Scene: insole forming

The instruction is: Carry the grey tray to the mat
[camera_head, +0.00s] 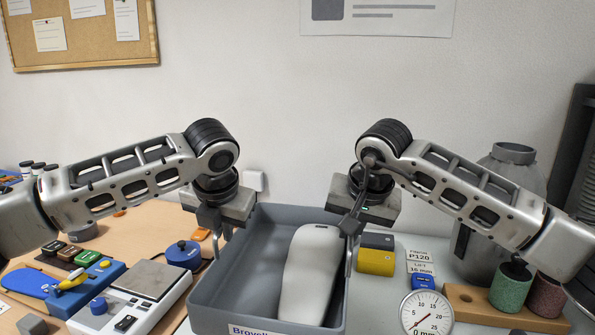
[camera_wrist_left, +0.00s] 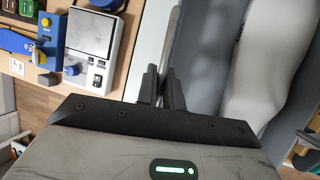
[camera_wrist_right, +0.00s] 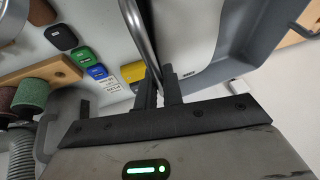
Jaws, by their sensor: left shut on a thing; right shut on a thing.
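The grey tray (camera_head: 215,288) is in the lower middle of the head view, with a white insole-shaped form (camera_head: 308,270) lying in it. My left gripper (camera_head: 222,235) is shut on the tray's left side, and its fingers also show at the wall in the left wrist view (camera_wrist_left: 163,88). My right gripper (camera_head: 350,240) is shut on the tray's right side, and its fingers show there in the right wrist view (camera_wrist_right: 158,88). The tray's front edge is cut off by the picture. I cannot make out the mat in any view.
A white scale (camera_head: 140,300) and a blue tool holder (camera_head: 75,285) stand on the wooden table to the left. To the right are a dial gauge (camera_head: 426,315), a yellow block (camera_head: 376,262), and a wooden holder (camera_head: 490,308) with green and brown rollers. A wall stands behind.

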